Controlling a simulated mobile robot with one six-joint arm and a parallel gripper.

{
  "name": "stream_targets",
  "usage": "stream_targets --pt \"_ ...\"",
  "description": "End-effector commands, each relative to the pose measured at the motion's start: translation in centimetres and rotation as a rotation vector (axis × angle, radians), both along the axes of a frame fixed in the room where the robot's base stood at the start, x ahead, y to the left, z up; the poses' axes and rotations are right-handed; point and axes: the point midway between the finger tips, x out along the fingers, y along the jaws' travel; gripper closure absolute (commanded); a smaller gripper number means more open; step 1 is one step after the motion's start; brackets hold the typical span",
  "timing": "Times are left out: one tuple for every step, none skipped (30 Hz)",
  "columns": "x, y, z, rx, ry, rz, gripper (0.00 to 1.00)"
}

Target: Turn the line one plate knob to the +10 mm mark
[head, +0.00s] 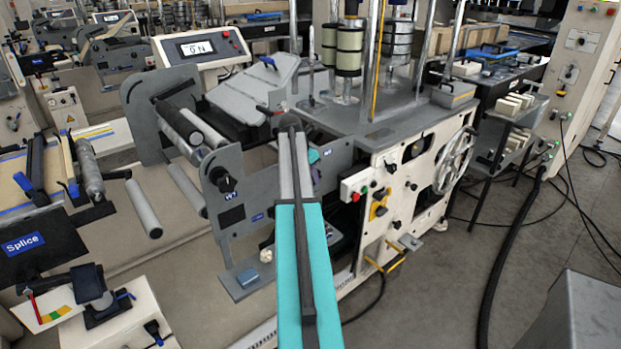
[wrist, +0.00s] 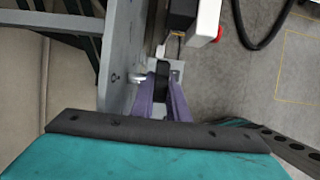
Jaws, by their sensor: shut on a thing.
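In the wrist view my gripper (wrist: 163,92) has its two purple fingers closed around a dark, upright black knob (wrist: 162,70). The knob sits in front of a pale metal plate (wrist: 177,72) beside a grey frame wall. The fingers cover its lower part, and I see no scale or +10 mm mark.
The grey frame (wrist: 118,55) runs close on the left of the fingers. A white box with a red button (wrist: 219,33) stands to the right. In the head view another black knob (head: 227,184) and the control panel (head: 365,200) flank my arm. Open floor lies at right.

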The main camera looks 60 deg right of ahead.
Motion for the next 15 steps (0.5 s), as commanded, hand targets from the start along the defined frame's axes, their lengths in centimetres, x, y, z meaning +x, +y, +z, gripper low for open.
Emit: stream_targets --pt "0.22 -0.71 0.31 -0.014 -0.007 0.003 1.00" --pt "0.21 -0.76 0.33 -0.012 -0.007 0.003 1.00" --pt "0.19 -0.82 0.37 -0.009 -0.008 0.003 1.00" --pt "0.19 -0.85 0.39 -0.006 -0.009 0.003 1.00" --pt "0.19 -0.88 0.43 -0.003 -0.011 0.002 1.00" --pt "0.20 -0.93 0.46 0.005 -0.014 0.003 1.00" --pt "0.20 -0.95 0.51 0.010 -0.016 0.003 1.00" --pt "0.19 -1.01 0.54 0.018 -0.018 0.002 1.00" --pt "0.19 -1.05 0.59 0.030 -0.021 0.003 1.00" --pt "0.19 -1.07 0.61 0.041 -0.025 0.003 1.00" --pt "0.18 -1.10 0.64 0.053 -0.029 0.003 1.00" --pt "0.15 -1.17 0.67 0.069 -0.034 0.001 1.00" --pt "0.16 -1.20 0.69 0.082 -0.039 0.001 1.00" --pt "0.12 -1.27 0.71 0.096 -0.044 0.001 1.00" --pt "0.13 -1.30 0.73 0.117 -0.051 0.001 1.00"
